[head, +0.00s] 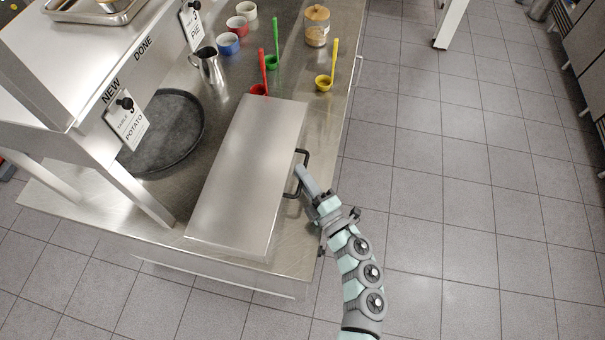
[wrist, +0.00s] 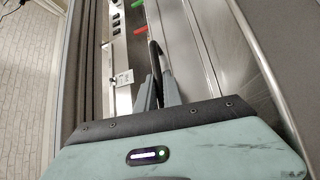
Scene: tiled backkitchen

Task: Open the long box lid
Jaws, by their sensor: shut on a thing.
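The long box is closed by a flat brushed-steel lid (head: 245,165) and lies on the steel counter in the head view. A black bar handle (head: 306,157) stands out from its right side. My gripper (head: 301,174) reaches in from the lower right, with its fingers at the handle. In the wrist view the fingers (wrist: 159,88) are shut on the black handle (wrist: 155,58). The exact contact on the handle is partly hidden by the fingers.
A dark round tray (head: 165,135) sits left of the box under a white shelf (head: 110,50). Behind the box are a metal pitcher (head: 209,66), a red ladle (head: 262,75), a green ladle (head: 275,45), a yellow ladle (head: 328,75) and a jar (head: 317,27). The floor at right is clear.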

